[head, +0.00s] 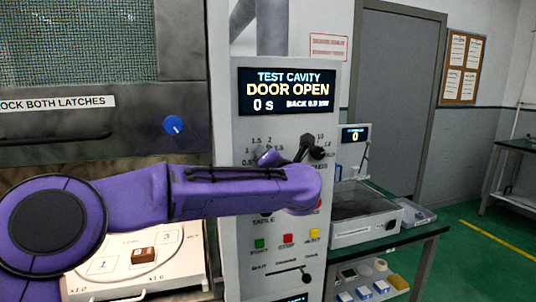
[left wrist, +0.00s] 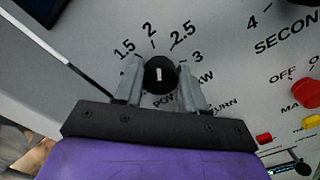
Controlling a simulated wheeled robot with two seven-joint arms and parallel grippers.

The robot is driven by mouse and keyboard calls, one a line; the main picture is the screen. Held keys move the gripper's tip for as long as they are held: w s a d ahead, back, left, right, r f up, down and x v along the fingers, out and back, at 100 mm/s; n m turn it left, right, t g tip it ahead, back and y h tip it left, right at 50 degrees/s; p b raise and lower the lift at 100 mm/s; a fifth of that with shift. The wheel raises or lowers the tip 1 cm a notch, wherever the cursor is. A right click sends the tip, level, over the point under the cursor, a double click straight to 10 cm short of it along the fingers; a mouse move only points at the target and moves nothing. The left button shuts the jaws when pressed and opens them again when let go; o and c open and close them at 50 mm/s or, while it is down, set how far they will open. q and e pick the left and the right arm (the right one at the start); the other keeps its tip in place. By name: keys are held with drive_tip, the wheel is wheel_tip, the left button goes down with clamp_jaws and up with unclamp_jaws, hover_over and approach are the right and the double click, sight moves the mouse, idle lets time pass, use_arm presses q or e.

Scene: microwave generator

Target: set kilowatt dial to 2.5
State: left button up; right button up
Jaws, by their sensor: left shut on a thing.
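The kilowatt dial (left wrist: 160,72) is a round black knob with a short white mark, on the grey panel in the left wrist view. Its scale shows 1.5, 2, 2.5 and 3 around the upper side. The white mark points nearly straight up, roughly toward the 2; I cannot read it exactly. My left gripper (left wrist: 160,88) is shut on the dial, one grey finger on each side of it. In the head view my purple arm crosses in front of the panel, and the dial is mostly hidden. My right gripper is not in view.
The display (head: 289,91) reads DOOR OPEN and 0 s. A red knob (left wrist: 307,92) sits right of the dial. Green, red and yellow buttons and a slider (head: 290,270) are lower on the panel. A bench with a scale (head: 365,215) stands right.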

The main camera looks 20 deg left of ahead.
use_arm(q)
drive_tip(key=shift+m+p, duration=1.9)
drive_tip(key=shift+m, duration=1.4)
drive_tip(key=o, duration=1.1)
drive_tip(key=shift+c, duration=0.2)
drive_tip(key=b+v, duration=0.3)
drive_tip(key=v, duration=0.7)
drive_tip(key=shift+d+b, duration=0.25)
drive_tip(key=shift+b, duration=0.05)
